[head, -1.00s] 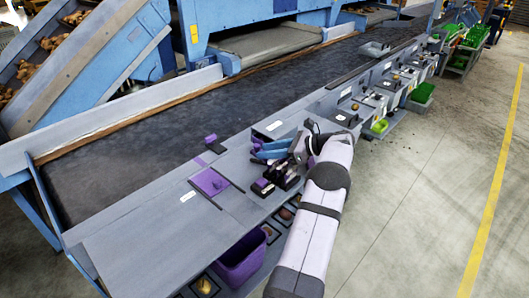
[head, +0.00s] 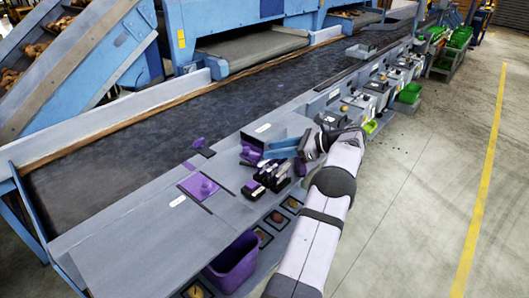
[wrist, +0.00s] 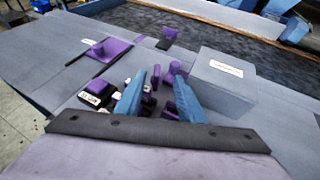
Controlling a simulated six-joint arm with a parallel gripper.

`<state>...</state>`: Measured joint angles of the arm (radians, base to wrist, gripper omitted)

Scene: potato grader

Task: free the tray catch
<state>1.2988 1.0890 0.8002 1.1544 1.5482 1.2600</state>
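My gripper (head: 272,150) is above the grey workstation with two blue fingers spread apart. In the wrist view my gripper (wrist: 160,78) is open, with no object clearly held. A purple fitting (head: 250,152) on a dark base is just left of the fingertips; purple parts (wrist: 172,74) show between and beyond the fingers. A row of black levers with white labels and purple ends (head: 268,178) is below the gripper; the right finger and left finger partly hide this cluster in the wrist view. Which part is the tray catch I cannot tell.
A purple plate with a knob (head: 202,188) is to the left, and a small purple knob (head: 198,143) is behind it. A grey raised box (wrist: 225,80) is right of the fingers. A dark belt (head: 120,165) runs behind.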

